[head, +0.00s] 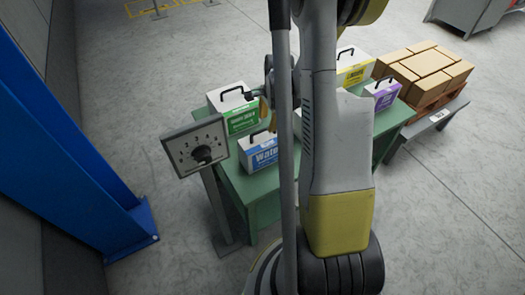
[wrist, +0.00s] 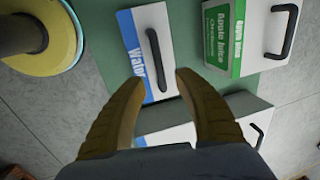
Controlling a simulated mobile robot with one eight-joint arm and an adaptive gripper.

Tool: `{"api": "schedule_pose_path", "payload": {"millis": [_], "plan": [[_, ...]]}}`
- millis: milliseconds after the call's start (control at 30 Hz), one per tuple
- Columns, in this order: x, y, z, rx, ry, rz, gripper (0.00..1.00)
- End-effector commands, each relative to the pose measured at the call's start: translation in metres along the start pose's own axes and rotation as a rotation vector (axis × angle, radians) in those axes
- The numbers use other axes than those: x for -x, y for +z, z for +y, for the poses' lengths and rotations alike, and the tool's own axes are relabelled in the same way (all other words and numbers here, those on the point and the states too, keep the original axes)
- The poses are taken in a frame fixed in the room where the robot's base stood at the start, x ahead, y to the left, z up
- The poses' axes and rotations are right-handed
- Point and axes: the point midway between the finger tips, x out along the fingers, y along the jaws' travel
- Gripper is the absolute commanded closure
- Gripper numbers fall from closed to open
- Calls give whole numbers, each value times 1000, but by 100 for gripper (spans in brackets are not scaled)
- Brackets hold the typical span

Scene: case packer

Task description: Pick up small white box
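Several white boxes with black handles and coloured labels stand on a green table (head: 235,185). A blue-labelled Water box (head: 262,152) is at the front, and it also shows in the wrist view (wrist: 174,60). A green Apple Juice box (head: 232,108) is behind it, and it is at the top right of the wrist view (wrist: 262,30). Another white box (wrist: 252,128) is partly hidden behind the fingers in the wrist view. My gripper (wrist: 159,80) is open, its fingertips apart near the Water box's handle, with nothing between them. I cannot tell which box is the small white one.
Yellow-labelled (head: 355,68) and purple-labelled (head: 382,94) boxes stand on the table's right side. Brown cartons (head: 425,65) lie on a pallet farther right. A dial panel on a post (head: 196,146) and a blue column (head: 75,150) are at the left. My arm hides the table's middle.

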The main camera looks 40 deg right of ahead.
Motion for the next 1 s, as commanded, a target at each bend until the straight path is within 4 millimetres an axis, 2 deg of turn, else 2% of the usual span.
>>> {"api": "schedule_pose_path", "payload": {"millis": [167, 400, 667, 700, 767, 800, 1000], "plan": [[-17, 3, 0, 2, 0, 0, 62], [-54, 7, 0, 2, 0, 0, 62], [-55, 7, 0, 1, 0, 0, 63], [-54, 7, 0, 1, 0, 0, 76], [-54, 7, 0, 1, 0, 0, 94], [-54, 7, 0, 1, 0, 0, 100], [-54, 7, 0, 1, 0, 0, 100]]}}
